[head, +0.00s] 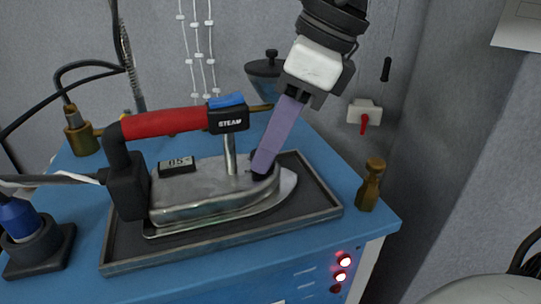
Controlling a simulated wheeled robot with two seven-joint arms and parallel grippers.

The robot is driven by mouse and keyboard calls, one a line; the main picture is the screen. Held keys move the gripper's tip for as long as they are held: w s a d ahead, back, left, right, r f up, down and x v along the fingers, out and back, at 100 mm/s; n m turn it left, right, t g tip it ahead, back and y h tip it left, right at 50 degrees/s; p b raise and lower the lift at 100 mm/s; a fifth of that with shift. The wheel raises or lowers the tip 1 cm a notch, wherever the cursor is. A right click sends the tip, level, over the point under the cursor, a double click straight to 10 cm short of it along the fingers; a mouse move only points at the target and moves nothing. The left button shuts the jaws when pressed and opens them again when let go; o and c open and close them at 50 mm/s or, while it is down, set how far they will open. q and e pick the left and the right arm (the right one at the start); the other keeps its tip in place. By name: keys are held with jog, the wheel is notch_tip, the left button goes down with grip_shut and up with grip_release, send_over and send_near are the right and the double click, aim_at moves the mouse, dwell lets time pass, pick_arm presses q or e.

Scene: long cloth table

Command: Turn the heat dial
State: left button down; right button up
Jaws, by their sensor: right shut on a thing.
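A metal steam iron (215,192) with a red handle (160,122) and a blue button (227,100) on its "STEAM" block rests on a dark tray (315,214). A small display (177,165) on its body seems to read 05. The black heat dial (259,177) sits on top near the iron's nose. My right gripper (265,165) comes down from the upper right, its long lavender fingers shut on the dial and hiding most of it. The dial's pointer or marks cannot be made out. My left gripper is not in view.
The tray lies on a blue table (85,205). A brass fitting (371,186) stands to its right, another (80,135) at the back left, and a blue-topped black holder (37,240) at the front left. Red lights (344,262) glow on the front. A red-levered switch (364,116) is on the wall.

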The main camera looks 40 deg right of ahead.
jog(key=shift+m+b, duration=0.45)
jog(key=shift+m, duration=0.05)
jog(key=o, duration=1.1)
jog(key=shift+a, duration=0.1)
jog(key=shift+c, duration=0.2)
jog(key=shift+r, duration=0.15)
jog(key=v, duration=1)
jog(key=shift+s+p, duration=0.15)
jog(key=shift+p, duration=0.3)
jog(key=shift+a, duration=0.1)
